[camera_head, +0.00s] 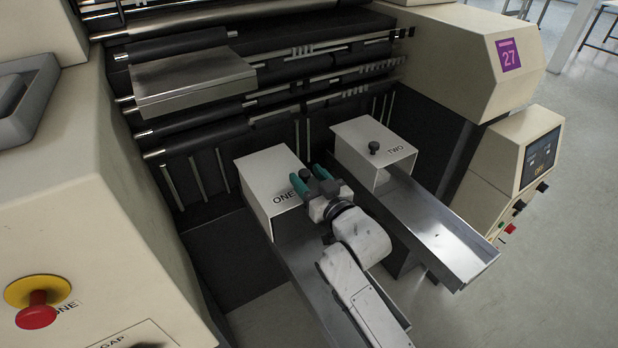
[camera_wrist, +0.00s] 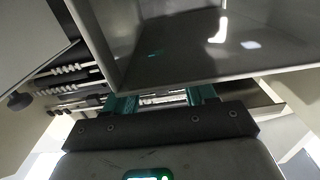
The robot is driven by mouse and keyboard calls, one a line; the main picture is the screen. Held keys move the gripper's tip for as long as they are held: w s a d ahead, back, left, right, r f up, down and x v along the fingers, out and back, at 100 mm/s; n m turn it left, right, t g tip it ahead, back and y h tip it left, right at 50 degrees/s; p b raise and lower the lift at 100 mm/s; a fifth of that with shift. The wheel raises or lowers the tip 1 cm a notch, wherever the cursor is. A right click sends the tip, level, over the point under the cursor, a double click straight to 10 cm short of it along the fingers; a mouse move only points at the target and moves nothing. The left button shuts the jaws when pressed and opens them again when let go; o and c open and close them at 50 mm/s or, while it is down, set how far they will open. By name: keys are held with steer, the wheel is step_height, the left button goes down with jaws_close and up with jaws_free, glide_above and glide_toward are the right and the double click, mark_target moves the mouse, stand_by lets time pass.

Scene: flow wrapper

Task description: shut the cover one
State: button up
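The cover one (camera_head: 265,172) is a pale box-shaped cover marked ONE, at the upper end of the left metal chute. My gripper (camera_head: 310,181) is at its right front corner, over the cover's edge in the head view. The teal fingers stand apart, and I see nothing held between them. In the wrist view my gripper (camera_wrist: 163,98) shows both fingers apart just below the rim of a hollow grey box (camera_wrist: 200,72), probably the cover one. No knob of this cover is visible; my gripper may hide it. I cannot tell whether the fingers touch the cover.
Black rollers (camera_head: 200,145) and a metal plate (camera_head: 190,80) lie behind. A red stop button (camera_head: 37,312) is on the left cabinet.

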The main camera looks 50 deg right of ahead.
steer(key=b+v, duration=0.2)
steer(key=v, duration=0.8)
steer(key=shift+s+a, duration=0.15)
steer(key=shift+s, duration=0.2)
stand_by(0.3)
